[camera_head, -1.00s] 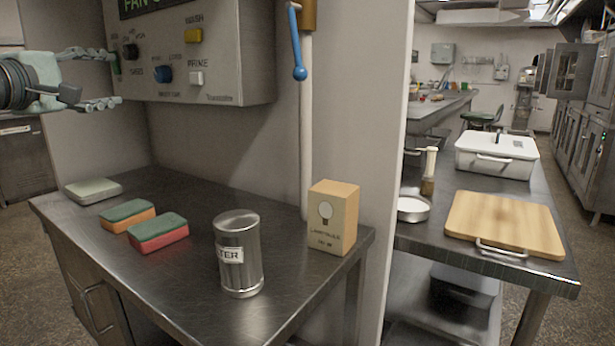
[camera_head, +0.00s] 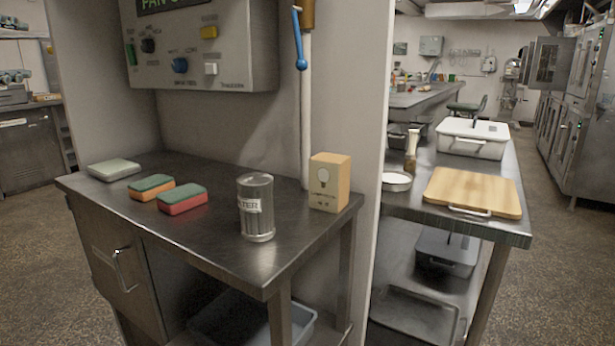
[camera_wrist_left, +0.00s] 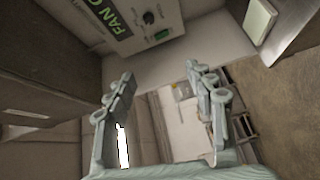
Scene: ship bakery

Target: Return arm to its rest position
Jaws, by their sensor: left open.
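My left gripper (camera_head: 25,50) shows only at the left edge of the head view. Its two fingers are spread apart, and its palm and arm are out of the picture. In the left wrist view the gripper (camera_wrist_left: 160,70) is open, with nothing between the fingers. It is to the left of the grey fan control panel (camera_head: 200,45) and apart from it. The panel also shows at the top of the left wrist view (camera_wrist_left: 150,22). My right gripper is not in view.
A steel table holds a pale pad (camera_head: 114,169), two sponges (camera_head: 182,199), a metal canister (camera_head: 256,208) and a lightbulb box (camera_head: 329,182). A blue-handled lever (camera_head: 300,45) is right of the panel. A cutting board (camera_head: 472,192) lies farther right. Open floor shows at left.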

